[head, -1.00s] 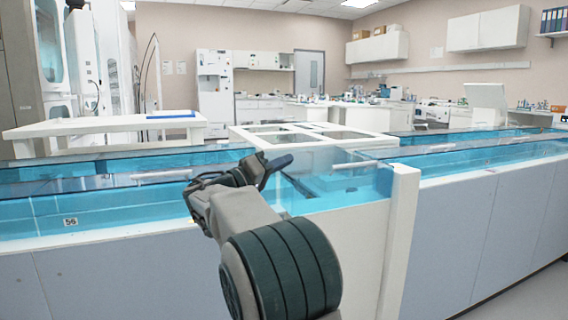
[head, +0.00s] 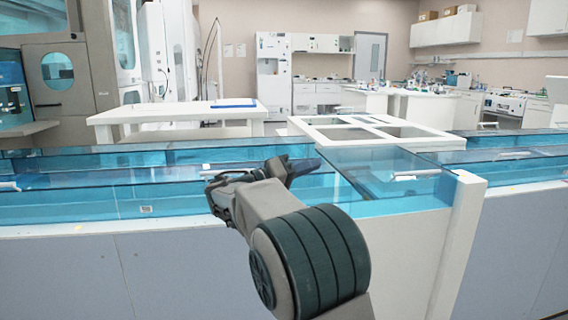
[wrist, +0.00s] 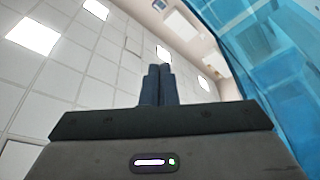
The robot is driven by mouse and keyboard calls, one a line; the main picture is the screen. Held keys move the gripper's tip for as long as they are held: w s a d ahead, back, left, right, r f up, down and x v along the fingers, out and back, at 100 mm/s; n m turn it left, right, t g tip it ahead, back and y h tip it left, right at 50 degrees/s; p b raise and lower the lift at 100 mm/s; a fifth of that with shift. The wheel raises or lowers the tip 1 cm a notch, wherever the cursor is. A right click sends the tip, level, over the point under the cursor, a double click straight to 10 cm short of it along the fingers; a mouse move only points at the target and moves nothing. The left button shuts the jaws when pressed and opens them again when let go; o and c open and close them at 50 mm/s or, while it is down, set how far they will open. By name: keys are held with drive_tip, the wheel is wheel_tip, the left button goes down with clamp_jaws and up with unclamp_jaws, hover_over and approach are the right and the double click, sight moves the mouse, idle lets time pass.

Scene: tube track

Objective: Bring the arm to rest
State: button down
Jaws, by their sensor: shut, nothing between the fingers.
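My gripper (wrist: 157,85) is shut and empty in the wrist view. Its two dark fingers lie together and point up toward the ceiling. In the head view my arm reaches up from the bottom middle, bent, with the gripper end (head: 300,168) in front of the blue glass track. I cannot tell from the head view whether it touches the glass.
The blue-glass track (head: 80,206) on grey panels runs across in front of me. A white post (head: 457,245) stands to the right of my arm. Behind are a white frame table (head: 310,133) and a white bench (head: 180,112). Blue glass also shows in the wrist view (wrist: 285,60).

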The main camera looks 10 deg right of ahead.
drive_tip(key=s+d+r+n+g+y+p, duration=0.25)
drive_tip(key=s+y+p, duration=0.25)
drive_tip(key=s+p, duration=0.35)
drive_tip(key=s+d+r+n+g+y+p, duration=0.1)
drive_tip(key=s+d+r+n+y+p, duration=0.1)
drive_tip(key=s+d+y+p, duration=0.45)
drive_tip(key=s+a+r+y+p, duration=0.3)
drive_tip(key=s+a+p, duration=0.3)
drive_tip(key=s+p, duration=0.2)
drive_tip(key=s+a+r+t+y+p, duration=0.1)
drive_tip(key=s+a+r+y+p, duration=0.1)
drive_tip(key=s+a+y+p, duration=0.3)
drive_tip(key=s+a+p, duration=0.1)
drive_tip(key=s+p, duration=0.3)
drive_tip(key=p, duration=0.2)
drive_tip(key=shift+r+n+p, duration=0.3)
drive_tip(key=shift+r+n, duration=0.05)
drive_tip(key=shift+r, duration=0.05)
drive_tip(key=shift+d+t, duration=0.15)
drive_tip(key=shift+t, duration=0.1)
